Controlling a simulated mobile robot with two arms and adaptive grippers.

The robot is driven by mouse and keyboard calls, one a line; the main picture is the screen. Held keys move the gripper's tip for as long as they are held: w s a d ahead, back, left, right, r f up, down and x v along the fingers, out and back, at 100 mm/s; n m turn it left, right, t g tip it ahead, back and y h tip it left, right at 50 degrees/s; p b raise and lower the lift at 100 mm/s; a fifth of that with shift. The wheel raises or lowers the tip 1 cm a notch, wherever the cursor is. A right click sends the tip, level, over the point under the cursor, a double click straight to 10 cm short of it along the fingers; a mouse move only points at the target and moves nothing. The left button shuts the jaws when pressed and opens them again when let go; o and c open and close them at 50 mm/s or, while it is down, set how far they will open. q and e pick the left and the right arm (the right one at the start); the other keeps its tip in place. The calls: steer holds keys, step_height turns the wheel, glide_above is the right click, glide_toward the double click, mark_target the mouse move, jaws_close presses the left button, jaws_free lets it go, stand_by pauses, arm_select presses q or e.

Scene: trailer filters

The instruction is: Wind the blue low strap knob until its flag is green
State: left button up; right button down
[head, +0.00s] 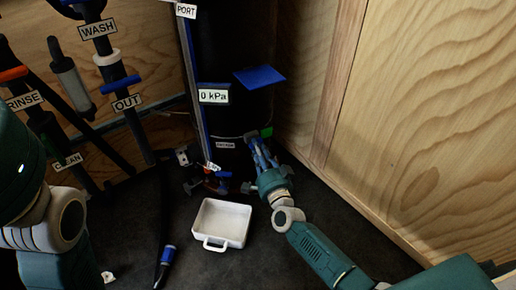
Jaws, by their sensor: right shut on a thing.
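My right gripper (258,150) reaches in from the lower right to the foot of the tall black cylinder (233,120). Its fingers are shut around the small strap knob (250,136), which they mostly hide, so its blue colour is hard to make out. A thin strap line runs round the cylinder at this height. A small green flag (267,132) shows just right of the fingertips. My left arm stands at the left edge, and its gripper is out of the picture.
A white tray (205,231) with a handle lies on the dark floor below the cylinder. A blue plate (259,77) juts from the cylinder above my right gripper. A gauge (214,96) reads 0 kPa. Labelled pipes stand at left; a wooden wall (420,130) closes the right.

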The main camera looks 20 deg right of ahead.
steer(key=c, duration=1.7)
jaws_free()
steer(key=shift+f, duration=0.1)
steer(key=shift+o, duration=0.2)
steer(key=s, duration=1.2)
steer(key=shift+f, duration=0.35)
